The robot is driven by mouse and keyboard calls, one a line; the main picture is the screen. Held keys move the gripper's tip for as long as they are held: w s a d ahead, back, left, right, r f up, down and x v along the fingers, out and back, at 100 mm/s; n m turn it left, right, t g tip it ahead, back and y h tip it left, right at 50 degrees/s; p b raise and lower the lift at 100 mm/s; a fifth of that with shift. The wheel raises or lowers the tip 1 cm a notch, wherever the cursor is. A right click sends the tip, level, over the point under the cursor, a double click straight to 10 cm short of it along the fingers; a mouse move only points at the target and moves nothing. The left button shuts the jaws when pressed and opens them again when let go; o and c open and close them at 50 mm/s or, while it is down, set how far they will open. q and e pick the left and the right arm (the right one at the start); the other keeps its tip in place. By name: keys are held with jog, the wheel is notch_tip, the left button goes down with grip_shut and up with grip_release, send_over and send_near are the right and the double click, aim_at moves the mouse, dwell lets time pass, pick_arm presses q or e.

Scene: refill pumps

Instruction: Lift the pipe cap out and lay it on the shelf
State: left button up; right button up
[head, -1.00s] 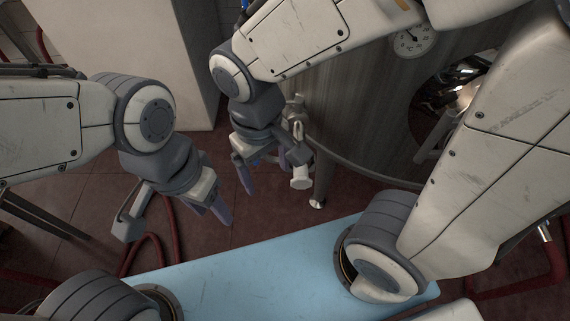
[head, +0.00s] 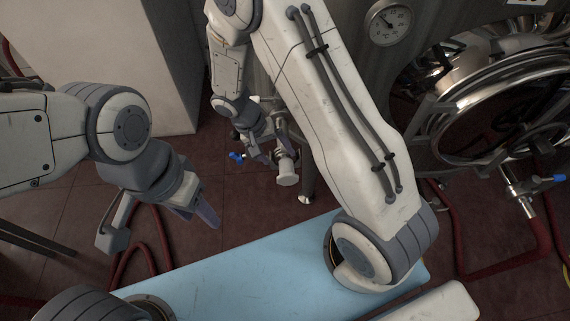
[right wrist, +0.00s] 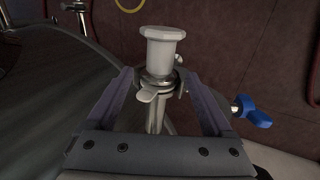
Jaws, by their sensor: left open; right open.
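A whitish, flanged pipe cap (head: 287,175) sits on the end of a metal pipe fitting low beside the steel tank. It also shows in the right wrist view (right wrist: 163,48), with a clamp and a small tab just below it. My right gripper (head: 263,152) is open close beside the fitting. In the right wrist view its fingers (right wrist: 158,78) stand on either side of the pipe and clamp, apart from them, with the cap past the fingertips. My left gripper (head: 207,215) is empty and open, well to the left, pointing down. I cannot make out a shelf.
The steel tank (head: 405,75) with a dial gauge (head: 390,22) stands behind my right arm. A blue valve handle (head: 236,157) is close to the right gripper and also shows in its wrist view (right wrist: 250,111). Red hoses (head: 147,240) lie on the floor, and a pale cabinet (head: 120,60) stands at left.

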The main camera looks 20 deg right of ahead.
aim_at(284, 163)
jog(key=x, duration=0.5)
jog(key=shift+f, duration=0.2)
grip_shut()
